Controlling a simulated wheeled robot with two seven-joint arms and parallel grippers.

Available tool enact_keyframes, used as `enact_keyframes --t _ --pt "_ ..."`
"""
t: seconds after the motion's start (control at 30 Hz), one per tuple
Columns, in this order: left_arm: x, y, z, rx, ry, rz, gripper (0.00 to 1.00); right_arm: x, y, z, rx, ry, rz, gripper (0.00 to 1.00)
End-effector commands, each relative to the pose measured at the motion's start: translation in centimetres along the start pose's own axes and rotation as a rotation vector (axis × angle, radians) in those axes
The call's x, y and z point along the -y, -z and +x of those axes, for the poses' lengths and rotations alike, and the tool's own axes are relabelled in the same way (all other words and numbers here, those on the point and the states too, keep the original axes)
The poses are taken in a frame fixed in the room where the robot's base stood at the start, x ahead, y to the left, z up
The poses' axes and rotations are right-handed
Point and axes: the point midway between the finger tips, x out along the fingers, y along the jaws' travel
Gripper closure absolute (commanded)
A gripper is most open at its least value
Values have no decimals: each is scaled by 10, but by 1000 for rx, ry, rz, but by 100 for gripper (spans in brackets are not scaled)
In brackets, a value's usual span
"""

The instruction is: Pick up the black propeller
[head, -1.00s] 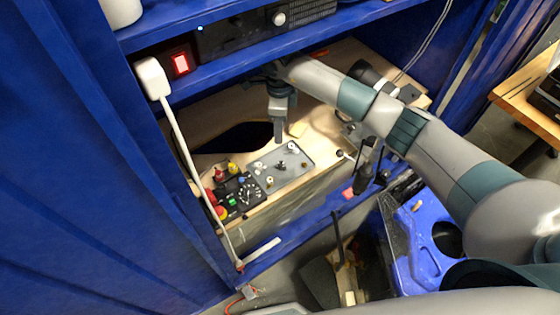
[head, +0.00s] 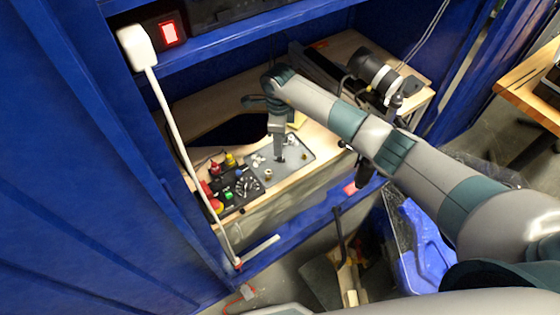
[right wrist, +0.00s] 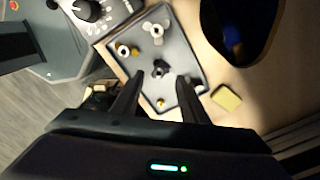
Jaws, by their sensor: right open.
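The black propeller (right wrist: 160,70) lies on a grey tray (right wrist: 188,60) in the right wrist view. My right gripper (right wrist: 160,80) is open, with its fingertips appearing on either side of the propeller and nothing held. In the head view, my right gripper (head: 279,156) points down over the tray (head: 291,170). Its finger hides much of the propeller there. How far the fingertips are above the tray is hard to tell. My left gripper is not in view.
A white propeller (right wrist: 157,30) and small brass parts (right wrist: 160,102) share the tray. A yellow block (right wrist: 226,98) lies on the bench beside it. A black control box (head: 236,188) with knobs stands left of the tray. A blue shelf (head: 235,42) overhangs the bench behind.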

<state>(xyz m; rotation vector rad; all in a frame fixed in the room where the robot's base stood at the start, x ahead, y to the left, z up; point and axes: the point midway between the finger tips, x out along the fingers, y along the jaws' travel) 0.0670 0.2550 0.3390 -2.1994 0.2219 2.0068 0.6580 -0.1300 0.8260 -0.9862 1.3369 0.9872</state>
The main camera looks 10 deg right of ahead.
Motion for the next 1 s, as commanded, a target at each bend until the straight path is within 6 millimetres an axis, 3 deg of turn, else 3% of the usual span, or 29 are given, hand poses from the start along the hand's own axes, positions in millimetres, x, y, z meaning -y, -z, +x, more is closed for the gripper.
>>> enact_keyframes --t 0.1,0.57,1.0 --pt "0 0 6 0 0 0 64 0 0 11 0 0 0 60" --pt "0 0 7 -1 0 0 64 -1 0 15 0 0 -1 60" --pt "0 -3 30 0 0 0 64 -3 3 62 2 0 0 60"
